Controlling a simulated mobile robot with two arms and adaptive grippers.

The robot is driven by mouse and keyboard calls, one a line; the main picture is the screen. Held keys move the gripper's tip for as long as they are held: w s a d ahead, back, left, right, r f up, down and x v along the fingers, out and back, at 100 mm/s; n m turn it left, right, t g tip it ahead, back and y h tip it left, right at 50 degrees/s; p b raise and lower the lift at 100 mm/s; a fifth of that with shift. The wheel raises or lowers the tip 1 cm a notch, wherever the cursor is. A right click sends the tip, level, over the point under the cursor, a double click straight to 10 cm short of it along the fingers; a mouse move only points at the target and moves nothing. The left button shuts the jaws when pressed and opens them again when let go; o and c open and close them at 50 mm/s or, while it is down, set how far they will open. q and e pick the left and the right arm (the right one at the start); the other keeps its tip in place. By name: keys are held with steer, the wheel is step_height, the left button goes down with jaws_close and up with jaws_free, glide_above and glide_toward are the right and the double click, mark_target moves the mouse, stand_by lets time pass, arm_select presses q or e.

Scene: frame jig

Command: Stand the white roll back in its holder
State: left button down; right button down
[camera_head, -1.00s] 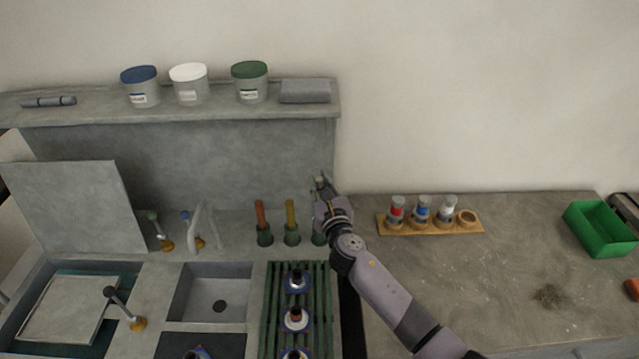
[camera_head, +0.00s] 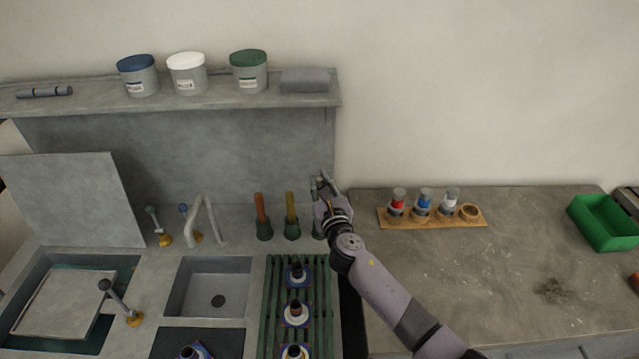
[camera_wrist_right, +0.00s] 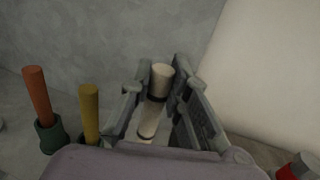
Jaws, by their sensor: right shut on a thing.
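The white roll (camera_wrist_right: 153,115) is a pale cylinder with dark bands, seen lengthwise between the fingers of my right gripper (camera_wrist_right: 158,96) in the right wrist view. My right gripper (camera_head: 323,184) is shut on it, above the third green holder (camera_head: 317,233) of the row at the back of the counter. In the head view the gripper and wrist cover most of the roll and part of that holder. I cannot tell whether the roll's lower end is inside the holder. My left gripper is not in view.
An orange roll (camera_head: 259,208) and a yellow roll (camera_head: 290,207) stand in green holders just left of my gripper. A wooden rack (camera_head: 432,222) with small jars is to the right. A shelf (camera_head: 215,103) runs along the back. A green slatted rack (camera_head: 270,300) lies in front.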

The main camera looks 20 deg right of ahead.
steer(key=shift+f, duration=0.1)
steer(key=shift+f+b, duration=1.15)
steer(key=shift+f, duration=0.05)
steer(key=shift+f+b, duration=0.85)
steer(key=shift+f, duration=0.1)
steer(key=shift+f+b, duration=0.65)
steer(key=shift+f, duration=0.05)
steer(key=c, duration=1.4)
jaws_free()
steer(key=shift+c, duration=0.2)
